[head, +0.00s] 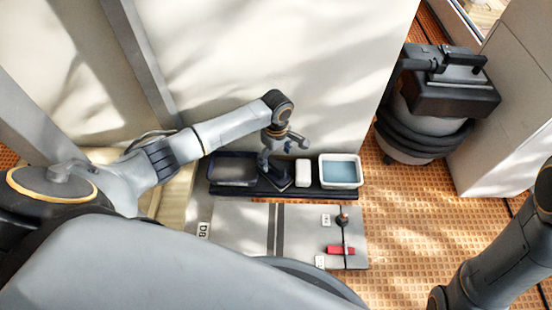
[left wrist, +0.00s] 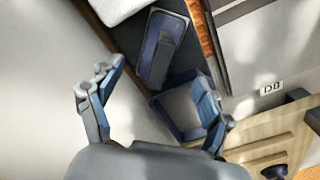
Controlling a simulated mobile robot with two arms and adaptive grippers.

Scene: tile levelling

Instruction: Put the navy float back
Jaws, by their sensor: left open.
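The navy float (head: 281,182) rests on a long black tray (head: 320,191) at the foot of the pale wall, between a dark navy bin (head: 232,170) and a white block (head: 302,173). In the left wrist view the float (left wrist: 160,62) shows its handle on top, with the navy bin (left wrist: 183,112) beside it. My left gripper (head: 287,139) is open and empty, above the float and apart from it. In the wrist view its spread fingers (left wrist: 160,78) stand to either side of the float's near end. My right gripper is out of view.
A white tub of blue water (head: 340,171) stands at the tray's right end. In front lie grey tiles (head: 240,224) with a red piece (head: 341,250) and an upright pin with a dark knob (head: 342,219). A vacuum-like machine (head: 430,100) stands at the back right.

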